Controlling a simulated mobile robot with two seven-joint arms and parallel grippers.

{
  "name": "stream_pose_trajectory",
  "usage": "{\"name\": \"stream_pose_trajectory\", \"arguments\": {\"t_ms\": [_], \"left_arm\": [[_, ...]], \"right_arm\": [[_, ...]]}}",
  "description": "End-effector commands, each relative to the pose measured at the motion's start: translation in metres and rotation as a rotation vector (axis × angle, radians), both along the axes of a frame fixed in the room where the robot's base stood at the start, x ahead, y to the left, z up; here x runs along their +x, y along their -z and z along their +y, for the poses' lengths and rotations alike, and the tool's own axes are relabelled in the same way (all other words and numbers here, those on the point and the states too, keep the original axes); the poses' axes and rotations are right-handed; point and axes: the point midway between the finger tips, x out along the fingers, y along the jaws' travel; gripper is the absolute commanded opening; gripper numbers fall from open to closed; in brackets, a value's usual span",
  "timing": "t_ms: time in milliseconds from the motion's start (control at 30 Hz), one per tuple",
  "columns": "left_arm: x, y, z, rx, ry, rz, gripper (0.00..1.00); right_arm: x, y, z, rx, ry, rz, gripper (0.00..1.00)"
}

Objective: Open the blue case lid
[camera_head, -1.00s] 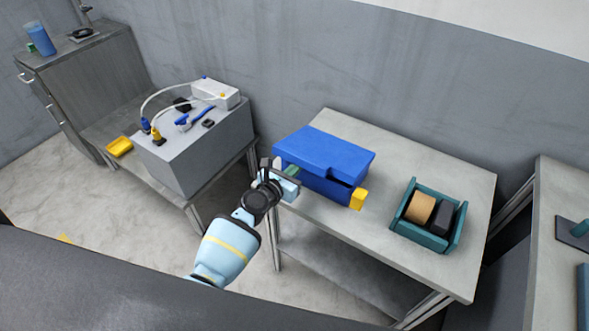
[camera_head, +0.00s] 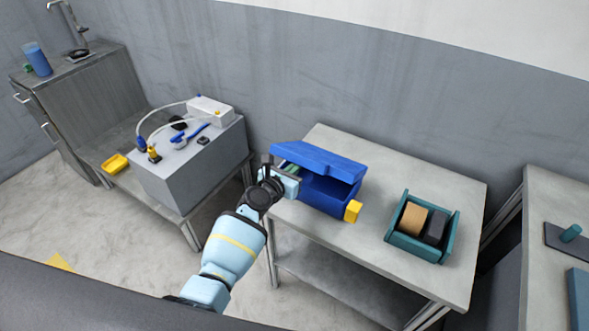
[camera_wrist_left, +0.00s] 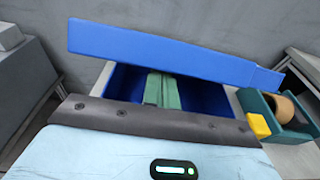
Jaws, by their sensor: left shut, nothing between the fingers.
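The blue case (camera_head: 322,192) stands on a grey table. Its blue lid (camera_head: 322,162) is part way up and tilted, with a gap between it and the case body. In the left wrist view the lid (camera_wrist_left: 165,55) spans the upper picture above the open interior. My left gripper (camera_head: 290,170) is at the left side of the case. Its green fingers (camera_wrist_left: 163,88) are shut and empty, reaching in under the lid; whether their tips touch it I cannot tell. A yellow block (camera_head: 353,211) is at the case's front right corner. My right gripper is not in view.
A teal box (camera_head: 394,238) holding a tan reel and a dark piece stands right of the case on the table (camera_head: 440,180). A grey block (camera_head: 180,180) with cables stands on a bench at left. Another table with a teal item is at far right.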

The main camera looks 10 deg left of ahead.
Motion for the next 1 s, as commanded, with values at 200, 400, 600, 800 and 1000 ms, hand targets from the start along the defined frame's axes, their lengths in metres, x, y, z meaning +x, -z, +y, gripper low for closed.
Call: {"name": "stream_pose_trajectory", "arguments": {"t_ms": [200,400,600,800,1000], "left_arm": [[0.008,-0.007,-0.002,-0.001,-0.001,-0.003,0.0],[0.018,-0.017,-0.007,-0.001,0.001,-0.003,0.0],[0.03,-0.026,-0.011,-0.001,0.0,-0.002,0.0],[0.035,-0.03,-0.013,-0.001,0.0,-0.001,0.0],[0.035,-0.03,-0.013,0.0,0.0,-0.001,0.0]], "right_arm": [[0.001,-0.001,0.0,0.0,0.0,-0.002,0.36],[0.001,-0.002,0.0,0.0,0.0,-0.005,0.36],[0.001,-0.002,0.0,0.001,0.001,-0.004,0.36],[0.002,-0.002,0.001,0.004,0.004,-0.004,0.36],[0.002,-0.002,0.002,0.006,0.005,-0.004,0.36]]}}
